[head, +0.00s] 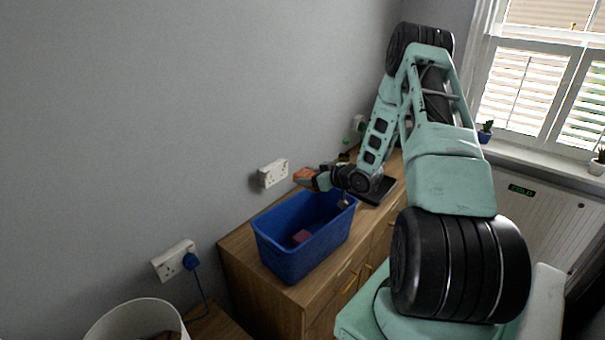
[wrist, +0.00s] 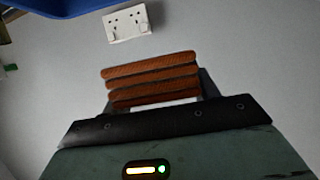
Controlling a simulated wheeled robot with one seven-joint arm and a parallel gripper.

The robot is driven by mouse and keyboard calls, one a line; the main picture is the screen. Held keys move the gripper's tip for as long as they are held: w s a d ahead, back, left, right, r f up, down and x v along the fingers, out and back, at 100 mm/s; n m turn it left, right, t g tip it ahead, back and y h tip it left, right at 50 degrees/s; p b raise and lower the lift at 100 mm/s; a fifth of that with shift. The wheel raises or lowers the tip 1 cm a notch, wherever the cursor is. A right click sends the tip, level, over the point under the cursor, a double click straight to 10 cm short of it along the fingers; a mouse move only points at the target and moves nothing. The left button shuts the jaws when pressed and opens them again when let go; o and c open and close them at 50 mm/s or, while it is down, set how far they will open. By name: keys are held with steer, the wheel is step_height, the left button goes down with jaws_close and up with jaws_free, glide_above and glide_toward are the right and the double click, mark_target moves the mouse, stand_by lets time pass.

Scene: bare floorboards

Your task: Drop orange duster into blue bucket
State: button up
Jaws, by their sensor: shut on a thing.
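The orange duster (head: 304,174) is at the tip of my gripper (head: 320,180) in the head view, above the far end of the blue bucket. In the wrist view the duster (wrist: 152,80) shows as ribbed orange strips with a pale edge, held at my gripper (wrist: 155,108), which is shut on it. The blue bucket (head: 293,262) is an open rectangular tub on the wooden cabinet. Part of its rim (wrist: 80,6) shows at the top left of the wrist view.
The wooden cabinet (head: 240,254) stands against the grey wall. A white socket (head: 273,173) is on the wall behind the bucket, with another socket (head: 172,260) lower left. A white bin (head: 135,318) is at bottom left. A dark flat object (head: 378,190) lies beyond the bucket.

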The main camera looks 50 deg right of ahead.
step_height(320, 180, down, 6)
steer(key=b, duration=0.3)
steer(key=shift+b, duration=0.3)
steer(key=o, duration=1.1)
steer(key=shift+c, duration=0.2)
steer(key=b+v, duration=0.5)
steer(key=v, duration=1.2)
steer(key=shift+s+b, duration=0.25)
steer(key=shift+b, duration=0.05)
